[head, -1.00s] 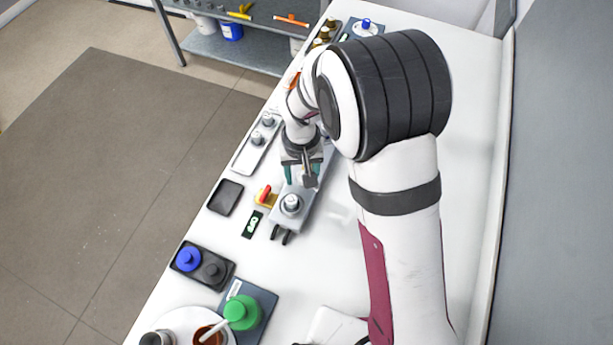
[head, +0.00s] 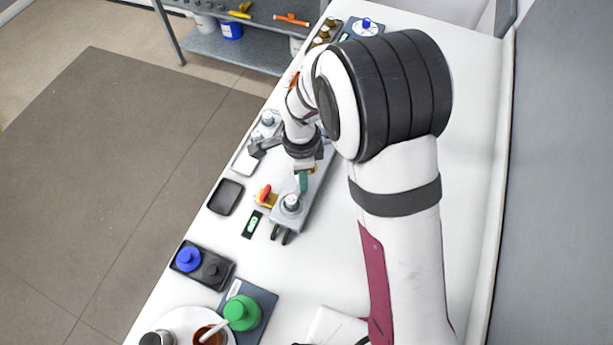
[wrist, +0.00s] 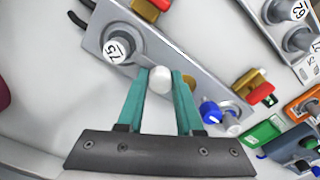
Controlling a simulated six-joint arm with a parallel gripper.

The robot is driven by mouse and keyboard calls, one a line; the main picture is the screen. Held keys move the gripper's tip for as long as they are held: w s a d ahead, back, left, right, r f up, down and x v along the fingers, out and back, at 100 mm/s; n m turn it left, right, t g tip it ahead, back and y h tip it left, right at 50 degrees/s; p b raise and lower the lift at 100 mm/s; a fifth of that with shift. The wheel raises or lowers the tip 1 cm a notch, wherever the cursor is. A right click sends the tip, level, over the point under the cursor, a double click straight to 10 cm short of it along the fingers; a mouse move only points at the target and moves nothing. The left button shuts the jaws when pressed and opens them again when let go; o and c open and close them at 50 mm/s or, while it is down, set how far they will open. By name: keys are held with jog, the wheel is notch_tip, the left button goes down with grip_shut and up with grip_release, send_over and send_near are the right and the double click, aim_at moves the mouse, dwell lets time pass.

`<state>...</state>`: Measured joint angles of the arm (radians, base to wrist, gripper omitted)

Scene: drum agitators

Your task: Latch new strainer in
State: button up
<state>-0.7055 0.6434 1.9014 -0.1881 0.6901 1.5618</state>
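The grey housing (head: 284,217) lies on the white bench; it also shows in the wrist view (wrist: 205,78). A round grey strainer marked 75 (wrist: 117,48) sits at one end of it, and also shows in the head view (head: 291,203). My gripper (wrist: 161,72) has teal fingers, apart and pointing down at the housing beside the strainer. A white rounded knob (wrist: 160,81) shows between the fingertips; I cannot tell whether they touch it. In the head view my gripper (head: 303,184) is seen from behind and partly hidden by the arm.
A red and yellow valve handle (head: 265,195) is beside the housing. A tray with other numbered strainers (wrist: 289,36) is to the upper right in the wrist view. A blue knob (wrist: 210,112) is right of my fingers. An empty dark tray (head: 225,197) lies left of the housing.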

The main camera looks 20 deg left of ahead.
jog(key=shift+o, duration=1.4)
jog(key=shift+s+f, duration=0.1)
jog(key=shift+f, duration=0.05)
jog(key=shift+r, duration=3.1)
